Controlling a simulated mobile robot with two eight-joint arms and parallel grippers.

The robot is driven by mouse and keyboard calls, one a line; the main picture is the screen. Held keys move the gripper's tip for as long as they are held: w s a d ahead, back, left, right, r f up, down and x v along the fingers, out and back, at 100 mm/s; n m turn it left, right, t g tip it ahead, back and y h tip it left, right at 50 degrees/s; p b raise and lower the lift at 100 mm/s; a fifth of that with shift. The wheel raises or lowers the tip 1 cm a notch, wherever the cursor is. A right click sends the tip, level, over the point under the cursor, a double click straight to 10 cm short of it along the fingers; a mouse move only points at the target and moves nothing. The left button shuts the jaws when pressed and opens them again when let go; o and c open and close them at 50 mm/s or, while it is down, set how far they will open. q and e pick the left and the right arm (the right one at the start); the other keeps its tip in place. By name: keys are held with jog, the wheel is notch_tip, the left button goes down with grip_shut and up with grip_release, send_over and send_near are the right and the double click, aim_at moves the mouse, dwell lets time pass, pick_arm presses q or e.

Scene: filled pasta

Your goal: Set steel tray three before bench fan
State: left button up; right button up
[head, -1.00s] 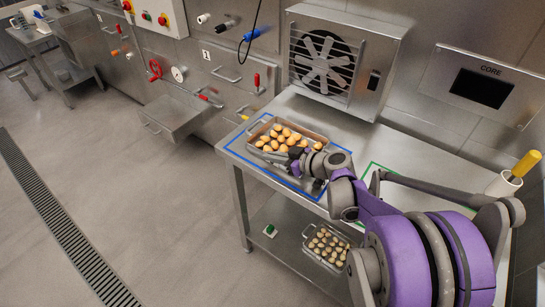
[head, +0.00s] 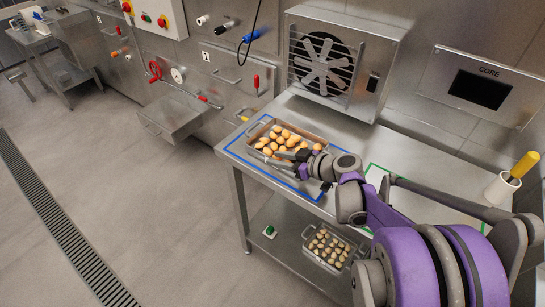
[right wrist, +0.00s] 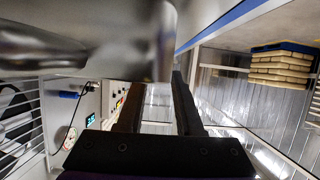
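A steel tray (head: 251,147) filled with golden filled pasta (head: 279,141) sits on the bench in front of the bench fan (head: 323,69), within the blue outline. My right gripper (head: 290,158) is at the tray's near right side and covers part of it. In the right wrist view the two dark fingers (right wrist: 158,92) are apart, with a clear gap between them. A blurred metal surface (right wrist: 95,40), apparently the tray, lies just beyond their tips. Whether they touch it is unclear. My left gripper is not in view.
Another tray (head: 305,231) of pasta stands on the lower shelf. A green outline (head: 369,169) marks the bench to the right, partly behind my arm. A white cup with a yellow-handled tool (head: 500,188) stands at the far right. A wall panel (head: 483,88) reads CORE.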

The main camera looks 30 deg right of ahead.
jog(key=v, duration=0.9)
jog(key=shift+s+p, duration=0.15)
jog(key=shift+p, duration=0.25)
jog(key=s+a+f+m+g, duration=0.1)
jog(key=s+a+f+g, duration=0.25)
jog(key=a, duration=0.35)
jog(key=s+a+f+m+g, duration=0.1)
jog(key=s+a+f+g, duration=0.2)
jog(key=a, duration=0.4)
jog(key=s+a+f+m+h, duration=0.1)
jog(key=s+a+h, duration=0.1)
jog(key=s, duration=0.2)
jog(key=s+a+f+m+h, duration=0.1)
jog(key=s+f+h, duration=0.1)
jog(key=s+h, duration=0.1)
jog(key=shift+s+a+f+m+g, duration=0.3)
jog(key=shift+s+a+g, duration=0.15)
jog(key=shift+s, duration=0.35)
jog(key=shift+d, duration=0.2)
